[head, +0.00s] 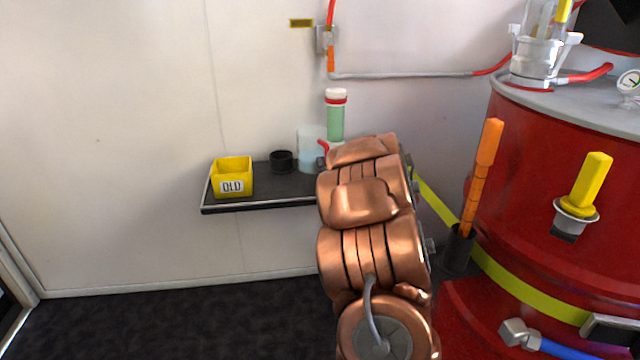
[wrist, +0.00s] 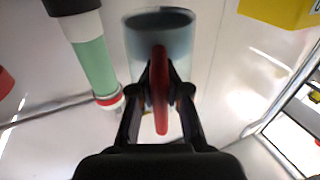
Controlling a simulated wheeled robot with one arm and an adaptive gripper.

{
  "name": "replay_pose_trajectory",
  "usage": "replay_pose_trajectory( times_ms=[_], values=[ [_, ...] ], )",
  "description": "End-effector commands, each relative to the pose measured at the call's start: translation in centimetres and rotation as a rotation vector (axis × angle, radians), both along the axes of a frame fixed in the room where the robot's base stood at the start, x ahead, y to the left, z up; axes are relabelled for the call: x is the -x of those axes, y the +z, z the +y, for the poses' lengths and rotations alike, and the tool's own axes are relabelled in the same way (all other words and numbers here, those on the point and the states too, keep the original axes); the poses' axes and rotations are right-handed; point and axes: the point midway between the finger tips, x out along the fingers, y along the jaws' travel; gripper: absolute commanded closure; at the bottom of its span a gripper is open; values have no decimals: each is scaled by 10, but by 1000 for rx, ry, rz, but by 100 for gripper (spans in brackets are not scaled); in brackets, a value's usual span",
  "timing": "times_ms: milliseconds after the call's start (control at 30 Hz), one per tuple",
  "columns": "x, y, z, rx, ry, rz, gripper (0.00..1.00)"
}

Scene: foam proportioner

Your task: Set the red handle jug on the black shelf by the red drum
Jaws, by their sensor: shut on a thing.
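The jug (head: 309,150) is a clear, pale blue-tinted vessel with a red handle (head: 323,146). In the head view it is over the right part of the black shelf (head: 270,190), left of my arm. I cannot tell whether its base touches the shelf. In the wrist view the jug (wrist: 180,45) is straight ahead, and my gripper (wrist: 160,90) is shut on its red handle (wrist: 160,105). My arm hides the gripper and the shelf's right end in the head view. The red drum (head: 540,250) stands to the right.
On the shelf are a yellow bin (head: 232,178) labelled OLD and a small black cup (head: 281,161). A green cylinder (head: 335,122) with a white cap stands close to the jug's right. An orange-handled tool (head: 481,175) is beside the drum. The shelf's front strip is clear.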

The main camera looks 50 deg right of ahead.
Motion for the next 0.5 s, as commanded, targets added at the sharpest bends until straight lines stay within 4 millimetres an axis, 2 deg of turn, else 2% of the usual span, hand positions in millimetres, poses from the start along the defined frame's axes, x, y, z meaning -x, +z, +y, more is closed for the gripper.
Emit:
replay_pose_trajectory(
  times_ms=[167,333,500],
  values=[
    [-1,-16,1,2,3,-2,100],
    [-2,-43,2,1,5,-3,100],
    [-2,-48,2,2,4,-4,100]
  ],
)
